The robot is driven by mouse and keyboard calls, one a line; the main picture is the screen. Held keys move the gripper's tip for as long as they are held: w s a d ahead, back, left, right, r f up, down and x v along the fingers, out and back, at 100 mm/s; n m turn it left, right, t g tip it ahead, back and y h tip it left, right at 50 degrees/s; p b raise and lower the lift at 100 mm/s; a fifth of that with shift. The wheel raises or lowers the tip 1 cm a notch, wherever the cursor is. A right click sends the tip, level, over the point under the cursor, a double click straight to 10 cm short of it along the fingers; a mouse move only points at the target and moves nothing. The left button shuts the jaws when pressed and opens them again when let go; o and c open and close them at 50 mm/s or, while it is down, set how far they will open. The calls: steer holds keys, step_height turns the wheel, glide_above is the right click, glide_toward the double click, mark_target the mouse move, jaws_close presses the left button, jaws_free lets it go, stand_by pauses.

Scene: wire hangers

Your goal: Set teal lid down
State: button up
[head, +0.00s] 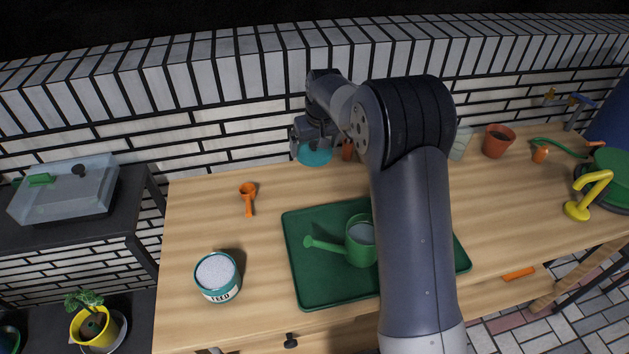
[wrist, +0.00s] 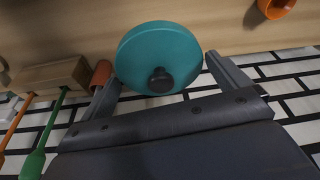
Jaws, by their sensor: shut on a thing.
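The teal lid (head: 316,156) is round with a dark knob, seen in the wrist view (wrist: 150,45) between the two fingers of my gripper (wrist: 165,75). My gripper (head: 313,142) is shut on the lid and holds it near the back of the wooden bench, by the brick wall. I cannot tell whether the lid touches the bench. The teal and white seed tin (head: 219,288) stands uncovered at the front left of the bench, with pale contents showing.
An orange scoop (head: 248,192) lies left of the lid. A green tray (head: 307,278) holds a green watering can (head: 360,243). Terracotta pots (head: 498,140) stand along the back. Bare bench (head: 195,215) shows at the left. My arm hides part of the tray.

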mark_target(318, 156)
step_height(318, 156, down, 10)
steer(key=shift+r+p, duration=0.1)
steer(key=shift+p, duration=0.25)
steer(key=shift+f, duration=0.25)
steer(key=o, duration=0.6)
steer(key=shift+r, duration=0.1)
steer(key=shift+r, duration=0.1)
steer(key=v, duration=1.2)
steer(key=shift+r, duration=0.1)
